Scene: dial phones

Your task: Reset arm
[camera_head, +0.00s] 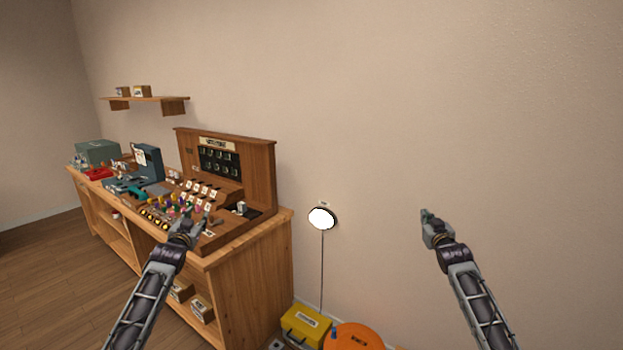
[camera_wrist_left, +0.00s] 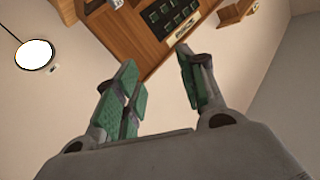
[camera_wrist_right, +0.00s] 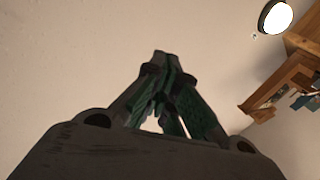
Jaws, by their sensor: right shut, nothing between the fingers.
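My left gripper (camera_head: 190,226) is in front of the wooden switchboard desk in the head view. In the left wrist view its green-padded fingers (camera_wrist_left: 162,80) stand apart with nothing between them. My right gripper (camera_head: 427,216) is raised in front of the bare wall, right of the round white lamp. In the right wrist view its fingers (camera_wrist_right: 165,62) meet at the tips, shut and empty. The switchboard (camera_head: 262,170) has a dark panel, rows of small cards and coloured plugs. Its front part is partly hidden by my left gripper.
A wooden counter (camera_head: 245,290) carries the switchboard, a blue-grey device (camera_head: 147,160) and a green box (camera_head: 97,151). A yellow box (camera_head: 305,326) and an orange round object (camera_head: 352,337) are below. Space around my right gripper looks clear.

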